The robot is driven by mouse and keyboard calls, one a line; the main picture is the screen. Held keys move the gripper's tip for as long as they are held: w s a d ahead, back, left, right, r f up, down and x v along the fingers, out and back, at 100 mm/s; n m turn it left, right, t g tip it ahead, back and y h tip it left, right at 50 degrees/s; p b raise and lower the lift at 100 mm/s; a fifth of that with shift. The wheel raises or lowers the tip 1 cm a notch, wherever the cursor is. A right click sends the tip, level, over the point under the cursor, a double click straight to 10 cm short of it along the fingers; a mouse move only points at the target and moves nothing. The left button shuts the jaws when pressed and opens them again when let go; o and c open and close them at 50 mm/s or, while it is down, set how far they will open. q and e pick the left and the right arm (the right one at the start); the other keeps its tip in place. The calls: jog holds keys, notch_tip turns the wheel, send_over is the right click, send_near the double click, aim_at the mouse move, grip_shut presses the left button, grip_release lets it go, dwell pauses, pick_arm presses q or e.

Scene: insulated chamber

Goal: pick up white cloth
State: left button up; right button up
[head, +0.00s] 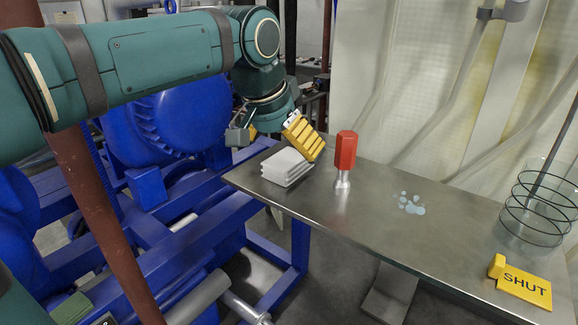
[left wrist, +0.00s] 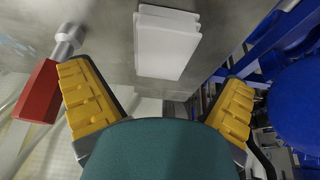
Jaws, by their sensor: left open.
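The white cloth (head: 287,167) is a folded stack lying at the left end of the metal table. My left gripper (head: 272,140) is just above and behind it, with its yellow-padded fingers spread wide and nothing between them. In the left wrist view the cloth (left wrist: 167,43) lies ahead of the open fingers (left wrist: 160,105), roughly centred between them, and appears apart from both. My right gripper is not in view.
A red-handled tool (head: 345,152) stands upright right of the cloth, close to one finger. Farther right on the metal table (head: 400,240) are a small puddle (head: 411,205), a wire coil (head: 540,205) and a yellow SHUT sign (head: 522,283). Blue machinery (head: 165,130) stands left.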

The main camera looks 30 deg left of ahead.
aim_at(288, 158)
pick_arm(q)
jog(key=x, duration=0.4)
jog(key=shift+f+b, duration=0.15)
jog(key=shift+b, duration=0.15)
jog(key=c, duration=1.3)
notch_tip(288, 158, up, 10)
jog(key=shift+r+p, duration=0.1)
jog(key=shift+p, duration=1.1)
